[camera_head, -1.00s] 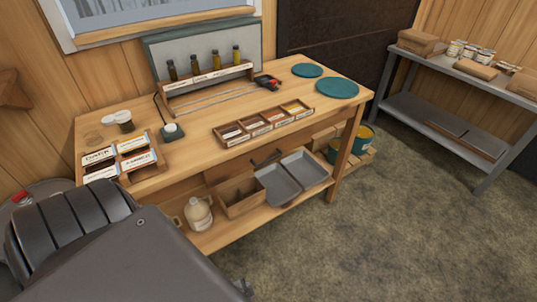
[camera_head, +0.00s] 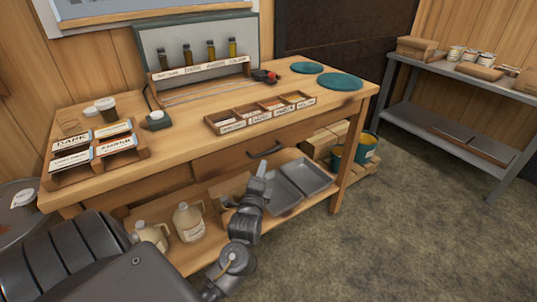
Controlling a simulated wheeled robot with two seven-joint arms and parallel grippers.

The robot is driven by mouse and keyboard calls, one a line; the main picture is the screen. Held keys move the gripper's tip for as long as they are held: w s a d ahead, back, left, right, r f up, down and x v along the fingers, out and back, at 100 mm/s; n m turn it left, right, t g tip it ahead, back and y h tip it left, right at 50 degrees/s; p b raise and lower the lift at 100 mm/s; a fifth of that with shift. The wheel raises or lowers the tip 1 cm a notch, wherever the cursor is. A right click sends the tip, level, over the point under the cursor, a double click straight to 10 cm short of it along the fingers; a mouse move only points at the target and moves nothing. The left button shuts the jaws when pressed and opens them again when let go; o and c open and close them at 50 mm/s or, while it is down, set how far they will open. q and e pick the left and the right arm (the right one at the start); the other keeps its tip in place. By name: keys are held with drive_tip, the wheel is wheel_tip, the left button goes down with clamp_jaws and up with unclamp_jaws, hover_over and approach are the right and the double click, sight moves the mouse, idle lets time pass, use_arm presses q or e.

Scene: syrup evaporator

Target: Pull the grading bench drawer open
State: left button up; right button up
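The wooden grading bench (camera_head: 178,165) stands along the wall. Its drawer (camera_head: 225,163) is a wooden front below the bench top, and it looks shut, flush with the bench's front. A dark curved handle (camera_head: 266,151) is on the drawer front. My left gripper (camera_head: 263,169) is in front of the bench, just below the handle in the picture, pointing up towards it. A small gap shows between fingertips and handle. The fingers overlap in this view, so their opening cannot be told. My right gripper is not in view.
On the bench top are a label rack (camera_head: 97,150), a divided tray (camera_head: 260,112), a bottle stand (camera_head: 205,72) and teal discs (camera_head: 340,81). The lower shelf holds jugs (camera_head: 188,222) and grey pans (camera_head: 303,177). A metal table (camera_head: 455,128) stands right. Open floor lies in front.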

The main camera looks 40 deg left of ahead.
sight(268, 152)
use_arm(q)
drive_tip(key=x, duration=0.9)
drive_tip(key=shift+w+a+f, duration=0.1)
drive_tip(key=shift+w, duration=0.15)
clamp_jaws()
